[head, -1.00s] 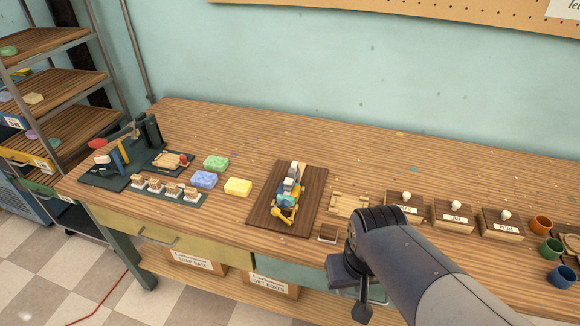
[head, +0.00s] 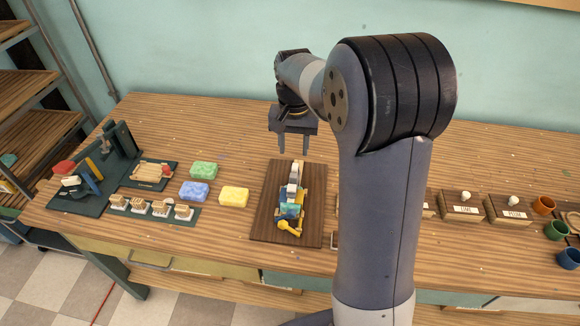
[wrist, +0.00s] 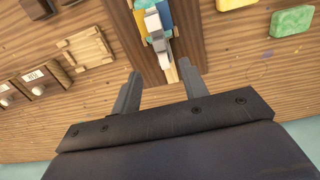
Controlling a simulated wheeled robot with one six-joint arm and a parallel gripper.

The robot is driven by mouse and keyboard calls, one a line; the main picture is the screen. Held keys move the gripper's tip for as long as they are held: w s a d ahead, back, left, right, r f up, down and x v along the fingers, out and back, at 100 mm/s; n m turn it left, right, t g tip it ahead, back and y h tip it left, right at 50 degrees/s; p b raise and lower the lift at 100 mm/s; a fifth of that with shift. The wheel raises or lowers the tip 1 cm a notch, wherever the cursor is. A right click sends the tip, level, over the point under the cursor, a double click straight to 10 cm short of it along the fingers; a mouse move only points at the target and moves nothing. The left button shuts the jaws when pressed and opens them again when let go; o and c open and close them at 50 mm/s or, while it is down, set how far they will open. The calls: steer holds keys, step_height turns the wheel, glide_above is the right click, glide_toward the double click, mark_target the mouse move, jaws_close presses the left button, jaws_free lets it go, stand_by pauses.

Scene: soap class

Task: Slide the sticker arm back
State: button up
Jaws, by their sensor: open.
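The sticker device (head: 291,200) stands on a dark wooden board (head: 264,222) in the middle of the bench. It has a white-grey upper part, a blue and teal body and a yellow knob (head: 285,227) at its near end. I cannot make out for sure which part is the sticker arm. My gripper (head: 294,150) is open and empty, pointing down above the far end of the board. In the wrist view, the device's grey-white part (wrist: 156,32) shows beyond and between the spread fingers (wrist: 160,86), apart from them.
A dark green press (head: 118,150) stands further left. Labelled wooden boxes (head: 462,212) and coloured cups (head: 556,231) are at the right. My arm hides part of the bench right of the board.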

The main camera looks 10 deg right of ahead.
mark_target(293, 175)
step_height(293, 175, down, 10)
steer(key=shift+r+p, duration=0.2)
steer(key=shift+p, duration=0.1)
jaws_close()
stand_by(0.4)
